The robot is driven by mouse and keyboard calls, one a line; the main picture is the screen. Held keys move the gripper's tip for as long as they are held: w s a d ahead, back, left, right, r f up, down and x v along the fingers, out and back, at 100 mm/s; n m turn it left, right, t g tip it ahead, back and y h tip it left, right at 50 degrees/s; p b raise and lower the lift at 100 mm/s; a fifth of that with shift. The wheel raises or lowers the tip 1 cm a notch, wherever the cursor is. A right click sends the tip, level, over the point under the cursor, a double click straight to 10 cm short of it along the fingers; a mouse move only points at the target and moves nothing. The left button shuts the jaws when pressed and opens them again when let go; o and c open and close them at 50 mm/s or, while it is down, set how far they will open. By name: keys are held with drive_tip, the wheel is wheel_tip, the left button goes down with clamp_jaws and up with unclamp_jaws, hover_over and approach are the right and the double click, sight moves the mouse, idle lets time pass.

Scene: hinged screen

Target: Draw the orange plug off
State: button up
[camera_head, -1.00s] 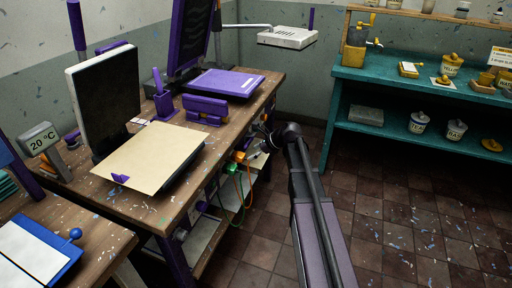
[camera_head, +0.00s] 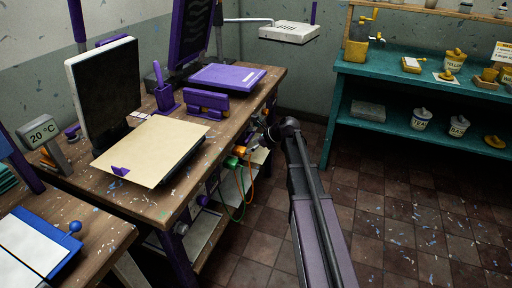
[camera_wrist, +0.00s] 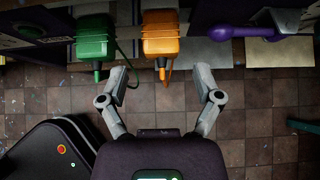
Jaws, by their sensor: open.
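The orange plug (camera_wrist: 161,36) sits at the bench edge in the wrist view, with its cord hanging from its near end. In the head view the orange plug (camera_head: 239,151) is small, on the bench's right side. A green plug (camera_wrist: 95,40) sits just left of it in the wrist view. My gripper (camera_wrist: 163,78) is open, its two fingers spread wide. In the head view the fingertips are hard to make out.
A purple knob with a handle (camera_wrist: 245,33) sticks out right of the orange plug. The wooden bench (camera_head: 150,208) carries a screen (camera_head: 104,90) and a paper sheet (camera_head: 155,150). A teal shelf (camera_head: 400,85) stands at right.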

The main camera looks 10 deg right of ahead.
sight(242, 149)
drive_tip(key=b+x, duration=0.3)
drive_tip(key=x, duration=0.2)
drive_tip(key=shift+w+a+f, duration=0.1)
drive_tip(key=shift+w+f, duration=0.05)
drive_tip(key=shift+f, duration=0.2)
drive_tip(key=shift+w+a+b, duration=0.1)
drive_tip(key=shift+a+b, duration=0.05)
drive_tip(key=shift+b, duration=0.15)
drive_tip(key=shift+c, duration=0.4)
drive_tip(key=c, duration=1.1)
drive_tip(key=shift+o, duration=0.2)
drive_tip(key=shift+s+d, duration=0.3)
drive_tip(key=shift+d, duration=0.1)
drive_tip(key=shift+s+d, duration=0.75)
drive_tip(key=shift+d, duration=0.25)
drive_tip(key=shift+s+d, duration=0.7)
drive_tip(key=shift+d, duration=0.35)
